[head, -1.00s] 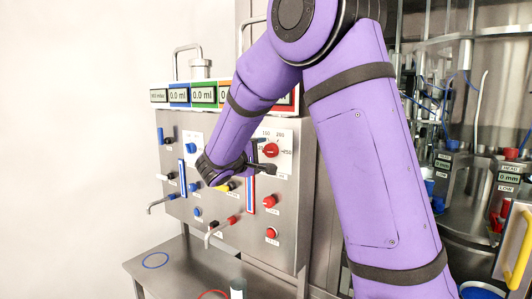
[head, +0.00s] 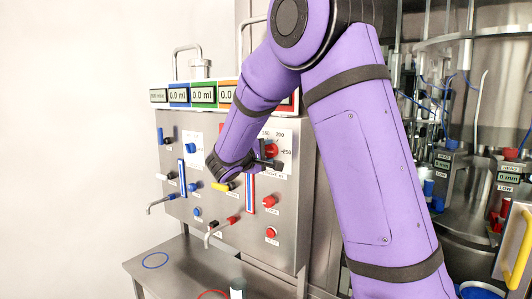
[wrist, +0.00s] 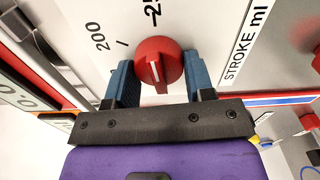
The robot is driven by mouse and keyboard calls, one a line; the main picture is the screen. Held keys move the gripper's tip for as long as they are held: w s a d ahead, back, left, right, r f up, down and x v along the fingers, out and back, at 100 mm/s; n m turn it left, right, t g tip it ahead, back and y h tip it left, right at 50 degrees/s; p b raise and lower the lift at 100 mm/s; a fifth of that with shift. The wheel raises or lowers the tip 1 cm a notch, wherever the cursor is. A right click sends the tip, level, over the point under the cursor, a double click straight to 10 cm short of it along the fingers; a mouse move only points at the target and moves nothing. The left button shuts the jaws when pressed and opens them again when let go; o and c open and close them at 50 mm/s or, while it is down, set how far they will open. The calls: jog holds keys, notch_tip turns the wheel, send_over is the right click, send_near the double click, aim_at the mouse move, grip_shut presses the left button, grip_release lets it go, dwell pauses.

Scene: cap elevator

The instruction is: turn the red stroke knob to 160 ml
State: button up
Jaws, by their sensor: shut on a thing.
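The red stroke knob (head: 271,149) is on the steel panel's white dial plate, with 160, 200 and 250 printed around it in the head view. In the wrist view the knob (wrist: 172,58) sits between the two blue fingers of my gripper (wrist: 159,72), one on each side. My gripper (head: 268,162) is shut on it. The knob's white pointer line points down toward the palm in the wrist view, away from the 250 mark. The 200 mark is at upper left there. The 160 mark is not visible in the wrist view.
A red-framed slider (head: 251,190) is just below my gripper. Another red knob (head: 271,232) and a yellow knob (head: 222,187) are nearby on the panel. Coloured ml displays (head: 203,95) run along its top. A steel shelf (head: 190,265) lies below.

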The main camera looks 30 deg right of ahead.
jog(key=n, duration=0.5)
jog(key=shift+f+n, duration=0.15)
jog(key=shift+n, duration=0.25)
jog(key=n, duration=0.5)
jog(key=shift+s+f, duration=0.1)
jog(key=shift+s, duration=0.05)
jog(key=n, duration=0.6)
jog(key=shift+s+f+n, duration=0.1)
jog(key=shift+s+n, duration=0.05)
jog(key=shift+n, duration=0.15)
jog(key=n, duration=0.5)
jog(key=shift+s+d, duration=0.1)
jog(key=shift+s, duration=0.05)
jog(key=shift+n, duration=0.3)
jog(key=o, duration=0.9)
